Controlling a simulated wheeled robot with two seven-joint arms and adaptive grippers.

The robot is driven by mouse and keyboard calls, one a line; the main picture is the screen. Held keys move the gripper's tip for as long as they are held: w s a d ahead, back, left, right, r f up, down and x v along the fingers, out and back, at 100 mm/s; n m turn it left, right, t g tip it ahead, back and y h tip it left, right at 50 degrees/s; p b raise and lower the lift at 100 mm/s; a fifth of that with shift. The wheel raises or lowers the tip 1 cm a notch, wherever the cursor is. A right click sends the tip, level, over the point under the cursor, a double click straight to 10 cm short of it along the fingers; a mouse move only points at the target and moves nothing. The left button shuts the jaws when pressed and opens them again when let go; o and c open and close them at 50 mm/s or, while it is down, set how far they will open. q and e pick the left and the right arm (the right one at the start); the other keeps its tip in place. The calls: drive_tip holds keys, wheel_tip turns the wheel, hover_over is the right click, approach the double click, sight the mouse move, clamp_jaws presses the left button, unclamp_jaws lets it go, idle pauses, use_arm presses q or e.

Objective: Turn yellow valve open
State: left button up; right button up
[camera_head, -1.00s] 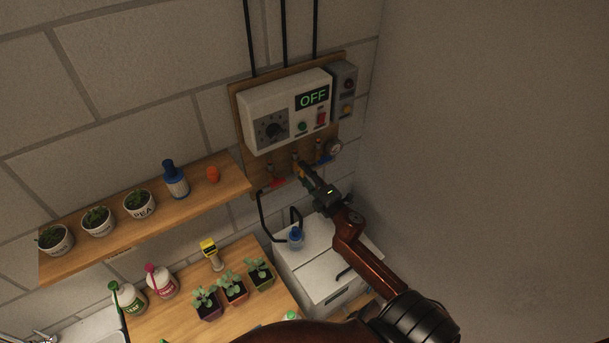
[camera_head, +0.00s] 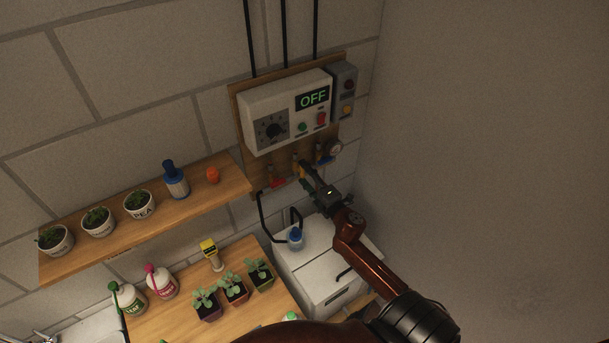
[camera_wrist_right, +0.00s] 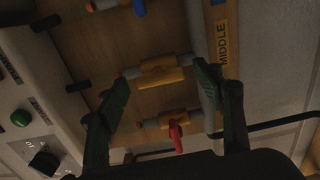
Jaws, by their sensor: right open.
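The yellow valve (camera_wrist_right: 160,75) sits on a pipe on the wooden wall board, with a yellow body and a yellow handle bar lying roughly along the pipe. In the head view the yellow valve (camera_head: 297,168) is partly hidden by my gripper. My right gripper (camera_wrist_right: 162,80) is open, its two dark green fingers spread to either side of the yellow valve. I cannot tell whether either finger touches it. In the head view the right gripper (camera_head: 305,177) reaches up to the valve row. My left gripper is not in view.
A red valve (camera_wrist_right: 175,134) and a blue valve (camera_wrist_right: 137,7) flank the yellow one closely. A label reading MIDDLE (camera_wrist_right: 224,43) is beside it. The control box (camera_head: 265,118), reading OFF, hangs above. A shelf (camera_head: 150,220) with pots is left; a white chest (camera_head: 315,262) stands below.

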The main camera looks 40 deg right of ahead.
drive_tip(key=s+a, duration=0.1)
drive_tip(key=s, duration=1.1)
drive_tip(key=shift+a, duration=0.15)
